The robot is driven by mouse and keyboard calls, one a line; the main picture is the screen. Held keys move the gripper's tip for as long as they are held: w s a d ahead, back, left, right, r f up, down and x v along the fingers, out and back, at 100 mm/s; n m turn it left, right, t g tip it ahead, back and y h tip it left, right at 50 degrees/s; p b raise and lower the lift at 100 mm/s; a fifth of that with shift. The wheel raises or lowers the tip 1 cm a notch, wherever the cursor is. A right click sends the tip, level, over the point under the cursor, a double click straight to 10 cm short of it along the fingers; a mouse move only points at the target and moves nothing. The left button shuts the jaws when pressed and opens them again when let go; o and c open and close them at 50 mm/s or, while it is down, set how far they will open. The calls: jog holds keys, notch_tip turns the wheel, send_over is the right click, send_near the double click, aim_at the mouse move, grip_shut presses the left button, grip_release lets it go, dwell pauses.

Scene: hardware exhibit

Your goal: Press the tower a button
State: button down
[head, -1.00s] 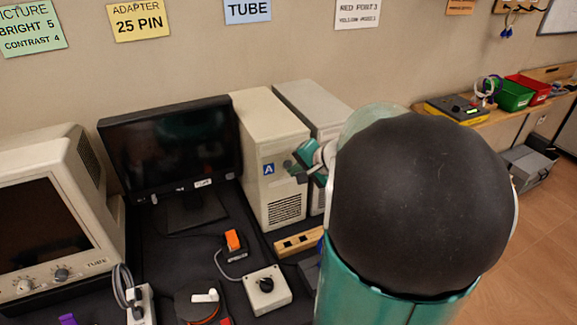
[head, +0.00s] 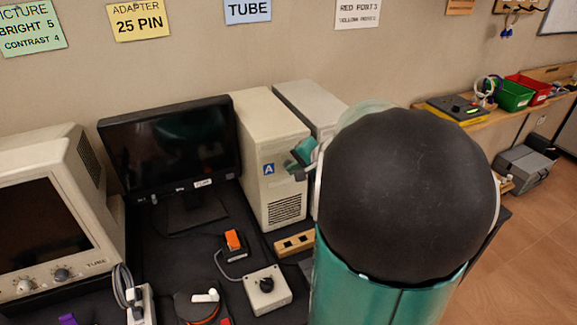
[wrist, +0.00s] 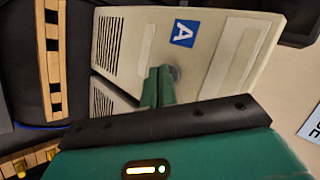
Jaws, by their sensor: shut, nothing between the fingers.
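The beige tower marked with a blue "A" label (head: 285,130) stands beside the black monitor, its front facing me; it also shows tilted in the wrist view (wrist: 205,75). A round grey button (wrist: 176,73) on its front is partly hidden behind my fingertips. My gripper (head: 297,168) is at the right side of that front, at about label height, with its teal fingers together and empty. In the wrist view the closed fingers (wrist: 158,86) overlap the button's edge. I cannot tell whether they touch it.
A second tower (head: 312,100) stands right behind the first. The black monitor (head: 170,145) and a CRT (head: 45,205) are to the left. A wooden block (head: 294,243), a knob box (head: 267,291) and an orange switch (head: 233,240) lie in front.

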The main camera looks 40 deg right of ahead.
jog(key=shift+w, duration=0.15)
dwell(0.5)
jog(key=shift+s+a, duration=0.1)
jog(key=shift+s, duration=0.45)
jog(key=s+a, duration=0.1)
jog(key=s, duration=0.4)
jog(key=shift+s+a, duration=0.35)
jog(key=shift+s, duration=0.05)
